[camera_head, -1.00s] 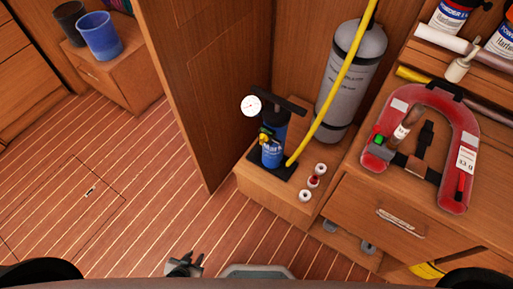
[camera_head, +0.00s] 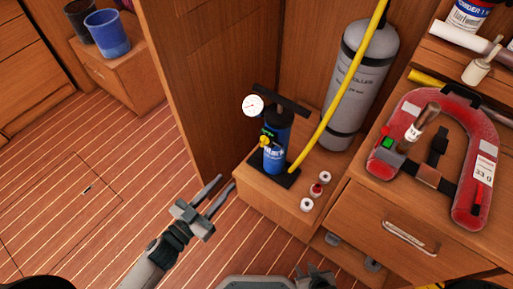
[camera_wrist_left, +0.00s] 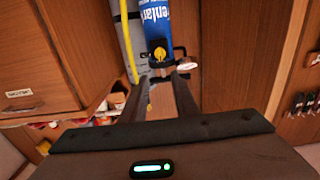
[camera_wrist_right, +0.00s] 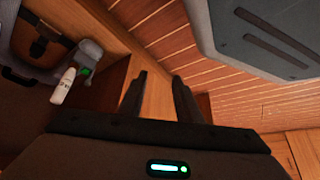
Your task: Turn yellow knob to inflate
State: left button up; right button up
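The yellow knob (camera_head: 265,141) is on the front of a blue pump (camera_head: 277,155) that stands upright on a low wooden ledge. In the left wrist view the knob (camera_wrist_left: 160,54) shows beyond the fingertips, below the blue cylinder in the picture. My left gripper (camera_head: 226,184) is open and empty, in front of and to the left of the pump, apart from the knob. My right gripper (camera_head: 317,274) is at the bottom edge of the head view; the right wrist view shows its fingers (camera_wrist_right: 159,82) open with nothing between them.
A round white gauge (camera_head: 253,105) and black handle top the pump. A yellow hose (camera_head: 336,108) runs up past a grey cylinder (camera_head: 362,70). Several small white-and-red pieces (camera_head: 316,190) lie beside the pump. A red horseshoe-shaped vest (camera_head: 470,205) lies on the right counter. The floor at left is clear.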

aim_at(261, 143)
pick_arm(q)
jog(key=shift+w, duration=0.1)
